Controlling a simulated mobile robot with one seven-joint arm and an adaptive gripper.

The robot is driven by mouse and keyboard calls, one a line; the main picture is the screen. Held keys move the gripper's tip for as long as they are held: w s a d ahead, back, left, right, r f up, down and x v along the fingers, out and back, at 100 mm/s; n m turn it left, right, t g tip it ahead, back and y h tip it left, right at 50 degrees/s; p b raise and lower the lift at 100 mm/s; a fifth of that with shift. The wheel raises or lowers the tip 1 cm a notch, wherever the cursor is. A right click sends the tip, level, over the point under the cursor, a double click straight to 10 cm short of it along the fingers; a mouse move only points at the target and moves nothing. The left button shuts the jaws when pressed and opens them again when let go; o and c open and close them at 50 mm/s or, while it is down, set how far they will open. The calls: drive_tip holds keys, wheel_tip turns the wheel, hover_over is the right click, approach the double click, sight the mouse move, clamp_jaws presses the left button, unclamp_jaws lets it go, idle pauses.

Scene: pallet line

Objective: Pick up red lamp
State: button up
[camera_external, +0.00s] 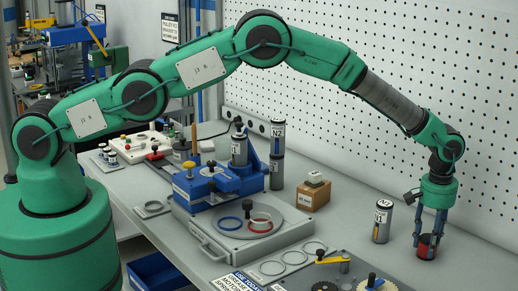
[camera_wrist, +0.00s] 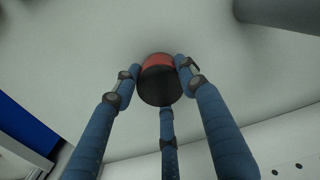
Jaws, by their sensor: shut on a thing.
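The red lamp (camera_external: 427,250) is a short round piece with a red side and a dark top, at the right of the bench in the external view. In the wrist view the red lamp (camera_wrist: 158,77) sits between the fingers, its red side and black face showing. My gripper (camera_external: 430,236) comes straight down over it from above. Its three blue fingers close around the lamp, and my gripper (camera_wrist: 161,90) is shut on it in the wrist view. The lamp looks to be at or very near the bench surface; a gap beneath it cannot be told.
A silver cylinder marked N1 (camera_external: 382,221) stands close left of the gripper. A small cardboard box (camera_external: 313,195) and a stacked N2 cylinder (camera_external: 277,150) stand farther back. A blue fixture on a grey plate (camera_external: 300,232) fills the middle. The perforated wall (camera_external: 400,60) runs behind.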

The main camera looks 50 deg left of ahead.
sight(425, 238)
drive_tip(key=shift+r, duration=1.35)
drive_tip(key=shift+s+a+r, duration=0.4)
drive_tip(key=shift+s+r, duration=0.1)
drive_tip(key=shift+s, duration=0.15)
drive_tip(key=s+a, duration=0.2)
drive_tip(key=s, duration=0.2)
drive_tip(key=s+a, duration=0.3)
drive_tip(key=s, duration=0.1)
drive_tip(key=s+a+r, duration=0.1)
drive_tip(key=s+a, duration=0.2)
drive_tip(key=s, duration=0.1)
drive_tip(key=shift+r, duration=0.1)
